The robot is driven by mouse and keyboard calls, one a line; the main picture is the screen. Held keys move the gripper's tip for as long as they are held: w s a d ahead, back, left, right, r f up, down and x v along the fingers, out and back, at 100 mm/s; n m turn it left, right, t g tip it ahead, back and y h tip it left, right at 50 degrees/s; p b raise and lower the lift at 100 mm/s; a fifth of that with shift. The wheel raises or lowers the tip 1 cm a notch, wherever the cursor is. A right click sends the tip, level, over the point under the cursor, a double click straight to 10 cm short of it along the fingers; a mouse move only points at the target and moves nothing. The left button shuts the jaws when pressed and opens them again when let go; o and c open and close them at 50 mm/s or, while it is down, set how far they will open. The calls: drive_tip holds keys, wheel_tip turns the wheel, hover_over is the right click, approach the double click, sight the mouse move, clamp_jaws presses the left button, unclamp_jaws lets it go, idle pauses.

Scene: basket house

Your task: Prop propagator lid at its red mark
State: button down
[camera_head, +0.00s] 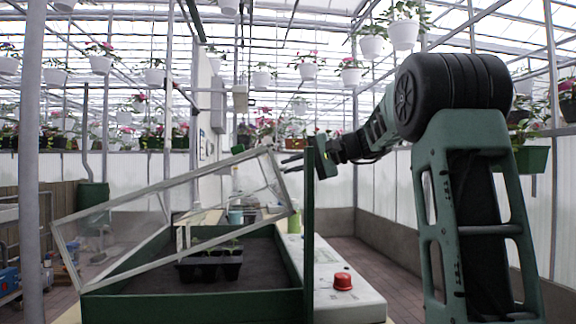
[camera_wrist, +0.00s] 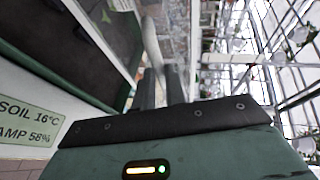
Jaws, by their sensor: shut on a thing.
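The propagator lid (camera_head: 160,213), a clear panel in a pale frame, stands tilted over the green propagator box (camera_head: 190,306) in the head view. Its right side is raised and its left end hangs low. My gripper (camera_head: 285,163) is at the lid's upper right edge. In the wrist view my gripper (camera_wrist: 160,88) is shut on a pale bar of the lid frame (camera_wrist: 152,45). A dark seedling tray (camera_head: 210,268) stands on the soil inside the box. I cannot make out a red mark on the lid or its support.
A green post (camera_head: 308,235) rises at the box's front right corner. A red button (camera_head: 343,281) sits on the white bench surface (camera_head: 335,300) to the right. A label panel (camera_wrist: 30,122) shows in the wrist view. The aisle floor (camera_head: 375,265) beyond is clear.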

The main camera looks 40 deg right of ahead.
drive_tip(key=shift+f, duration=0.2)
drive_tip(key=c, duration=1.5)
unclamp_jaws()
drive_tip(key=shift+o, duration=0.2)
drive_tip(key=p+v, duration=0.2)
drive_tip(key=v, duration=1.5)
drive_tip(key=shift+s+p, duration=0.25)
drive_tip(key=shift+p, duration=0.15)
drive_tip(key=shift+d, duration=0.1)
